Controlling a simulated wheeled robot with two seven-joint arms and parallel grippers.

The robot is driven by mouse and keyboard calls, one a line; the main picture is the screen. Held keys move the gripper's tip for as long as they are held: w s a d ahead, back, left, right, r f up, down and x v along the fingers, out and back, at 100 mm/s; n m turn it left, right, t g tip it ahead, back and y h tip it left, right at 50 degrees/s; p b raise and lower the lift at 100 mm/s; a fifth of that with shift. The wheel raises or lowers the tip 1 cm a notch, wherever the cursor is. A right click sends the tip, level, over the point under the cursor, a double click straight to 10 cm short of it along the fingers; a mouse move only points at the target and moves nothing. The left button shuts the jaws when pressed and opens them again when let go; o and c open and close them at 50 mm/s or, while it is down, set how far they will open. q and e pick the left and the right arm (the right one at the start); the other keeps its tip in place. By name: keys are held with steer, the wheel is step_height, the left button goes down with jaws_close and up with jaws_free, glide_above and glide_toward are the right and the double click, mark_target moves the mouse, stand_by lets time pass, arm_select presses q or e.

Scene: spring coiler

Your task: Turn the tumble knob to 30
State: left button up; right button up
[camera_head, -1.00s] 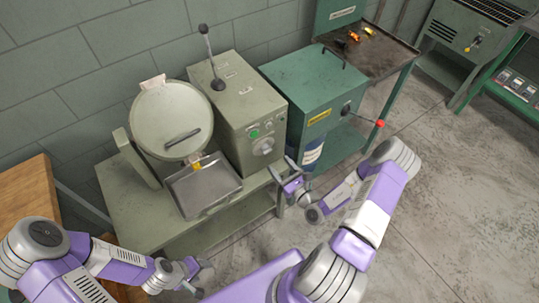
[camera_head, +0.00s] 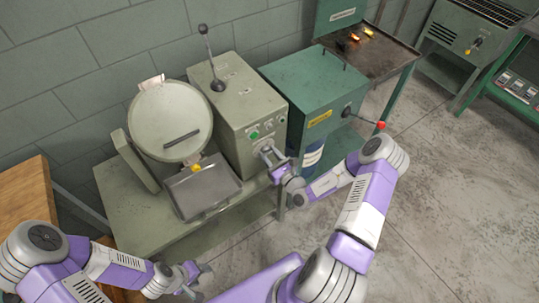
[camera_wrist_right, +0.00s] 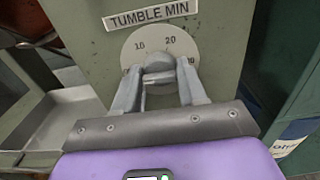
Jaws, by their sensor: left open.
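The tumble knob (camera_wrist_right: 159,64) is a grey knob on a round pale dial (camera_wrist_right: 135,45) under a label reading TUMBLE MIN (camera_wrist_right: 151,16). The figures 10 and 20 are readable; the figure further right is partly hidden by a finger. In the head view the knob is largely hidden by my right gripper (camera_head: 268,154) at the machine's front. In the right wrist view my right gripper (camera_wrist_right: 160,80) has one finger on each side of the knob; I cannot tell whether both press it. My left gripper (camera_head: 198,280) is open and empty, low at the left, away from the machine.
The grey-green machine (camera_head: 231,103) has a green button (camera_head: 254,135) above the dial and a lever on top. A round drum (camera_head: 170,120) and a tray (camera_head: 203,188) stand to its left. A teal cabinet (camera_head: 315,78) with a red-tipped handle (camera_head: 381,126) is close on the right.

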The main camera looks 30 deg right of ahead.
steer(key=c, duration=0.5)
steer(key=shift+c, duration=0.2)
steer(key=shift+m+p, duration=4.1)
steer(key=shift+m, duration=13.8)
